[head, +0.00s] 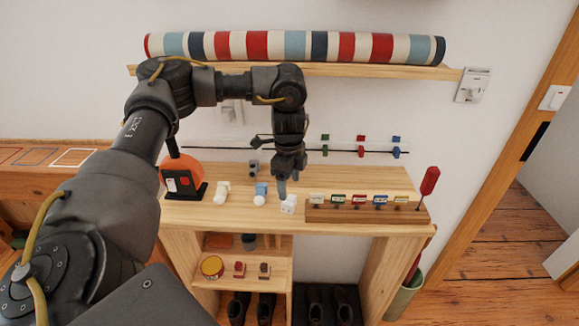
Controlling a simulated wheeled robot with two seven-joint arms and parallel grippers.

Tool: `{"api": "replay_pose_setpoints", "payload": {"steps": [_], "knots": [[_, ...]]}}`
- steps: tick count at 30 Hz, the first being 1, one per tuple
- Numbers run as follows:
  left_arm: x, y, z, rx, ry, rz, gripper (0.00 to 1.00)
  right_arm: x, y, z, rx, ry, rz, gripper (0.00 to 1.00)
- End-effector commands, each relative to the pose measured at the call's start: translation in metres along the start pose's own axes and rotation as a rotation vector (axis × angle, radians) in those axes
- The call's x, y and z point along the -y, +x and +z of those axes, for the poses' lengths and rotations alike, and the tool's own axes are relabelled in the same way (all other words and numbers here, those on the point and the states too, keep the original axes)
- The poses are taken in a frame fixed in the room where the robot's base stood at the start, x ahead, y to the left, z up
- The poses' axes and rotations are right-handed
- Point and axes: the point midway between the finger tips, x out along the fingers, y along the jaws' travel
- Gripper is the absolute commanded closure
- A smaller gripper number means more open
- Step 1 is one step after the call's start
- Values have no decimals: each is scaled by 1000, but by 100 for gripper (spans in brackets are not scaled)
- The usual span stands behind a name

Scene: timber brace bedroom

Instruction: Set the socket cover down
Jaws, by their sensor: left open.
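A small white piece (289,204), which may be the socket cover, sits near the front edge of the wooden shelf top (330,182). My left gripper (284,189) points down directly above and beside it, with its fingertips close to it. The gripper is open; whether a finger touches the piece I cannot tell. To its left stand a white and blue piece (260,194) and another white piece (222,191), apart from it. My right gripper is out of view.
A wooden rack (350,215) with several coloured tags stands to the right, with a red-handled tool (429,182) at its end. A dark holder with an orange disc (184,180) stands left. A striped roll (295,46) lies on the wall shelf above.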

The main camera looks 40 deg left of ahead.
Motion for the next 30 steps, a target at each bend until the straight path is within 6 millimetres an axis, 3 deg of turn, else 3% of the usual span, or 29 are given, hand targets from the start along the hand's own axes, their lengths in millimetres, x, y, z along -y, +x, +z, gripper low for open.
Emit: {"api": "replay_pose_setpoints", "payload": {"steps": [3,9,30], "knots": [[1,-26,0,1,1,-4,34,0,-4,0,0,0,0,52],[0,-49,0,0,1,-1,34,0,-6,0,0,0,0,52],[0,-55,0,0,1,1,34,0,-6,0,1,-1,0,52]]}}
